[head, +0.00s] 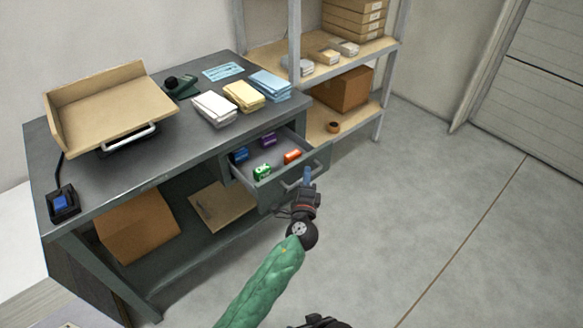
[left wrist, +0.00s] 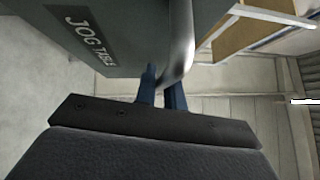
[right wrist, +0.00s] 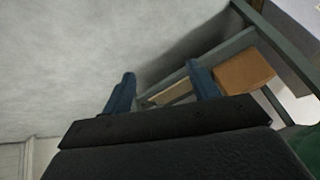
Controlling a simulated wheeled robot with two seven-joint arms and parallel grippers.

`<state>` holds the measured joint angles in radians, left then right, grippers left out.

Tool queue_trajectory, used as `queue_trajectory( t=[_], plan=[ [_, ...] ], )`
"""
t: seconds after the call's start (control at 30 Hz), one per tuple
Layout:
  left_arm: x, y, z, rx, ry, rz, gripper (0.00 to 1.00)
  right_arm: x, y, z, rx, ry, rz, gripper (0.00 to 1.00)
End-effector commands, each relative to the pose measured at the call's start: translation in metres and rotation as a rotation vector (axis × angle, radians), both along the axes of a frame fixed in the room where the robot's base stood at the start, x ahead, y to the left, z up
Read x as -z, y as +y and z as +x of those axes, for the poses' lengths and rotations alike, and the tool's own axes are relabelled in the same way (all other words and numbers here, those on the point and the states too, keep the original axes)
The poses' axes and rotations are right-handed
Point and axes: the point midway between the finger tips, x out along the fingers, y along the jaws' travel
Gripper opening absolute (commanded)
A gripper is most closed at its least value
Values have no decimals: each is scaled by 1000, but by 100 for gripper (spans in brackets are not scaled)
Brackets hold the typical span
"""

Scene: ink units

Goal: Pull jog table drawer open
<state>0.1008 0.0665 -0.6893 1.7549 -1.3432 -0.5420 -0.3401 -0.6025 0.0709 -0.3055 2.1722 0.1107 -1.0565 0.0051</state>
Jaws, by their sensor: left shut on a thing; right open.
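The drawer (head: 262,187) of the grey-green table is pulled partway out. It holds a few small ink units: blue (head: 240,156), purple (head: 268,140), orange-red (head: 292,156) and green (head: 262,172). Its front reads "JOG TABLE" in the left wrist view (left wrist: 95,38). My left gripper (head: 307,176) is shut on the metal drawer handle (head: 288,184); the handle also shows between its blue fingers in the left wrist view (left wrist: 178,50). My right gripper (right wrist: 160,88) is open and empty, with bare floor and the table's lower part beyond it.
On the table top (head: 185,150) are a tan tray (head: 110,105), paper stacks (head: 242,95) and a blue switch (head: 62,203). Cardboard (head: 138,228) lies on the lower shelf. A shelf rack (head: 385,90) stands behind. The floor (head: 420,220) at right is clear.

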Motion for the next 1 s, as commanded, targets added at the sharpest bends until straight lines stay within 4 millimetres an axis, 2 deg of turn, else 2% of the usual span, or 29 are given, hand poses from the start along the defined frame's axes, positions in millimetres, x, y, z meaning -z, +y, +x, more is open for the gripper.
queue_trajectory(
  t=[0.03, 0.1, 0.33, 0.53, 0.93, 0.97, 1.0],
  plan=[
    [5, -6, -10, 0, 3, -2, 0, 15, 0, 0, 3, -6, 0, 60],
    [4, -15, -21, 0, 2, -3, 0, 29, 1, 1, 7, -18, 4, 60],
    [3, -33, -46, -1, 2, -1, 0, 61, 3, 1, 19, -46, 9, 60],
    [2, -39, -55, -2, 3, 2, 0, 72, 3, 1, 24, -58, 11, 60],
    [2, -40, -57, -2, 3, 2, 0, 73, 4, 1, 24, -60, 13, 60],
    [2, -40, -57, -2, 3, 2, 17, 74, 4, 1, 24, -60, 13, 60],
    [2, -40, -56, -2, 2, 2, 24, 74, 4, 0, 25, -60, 13, 60]
  ],
)
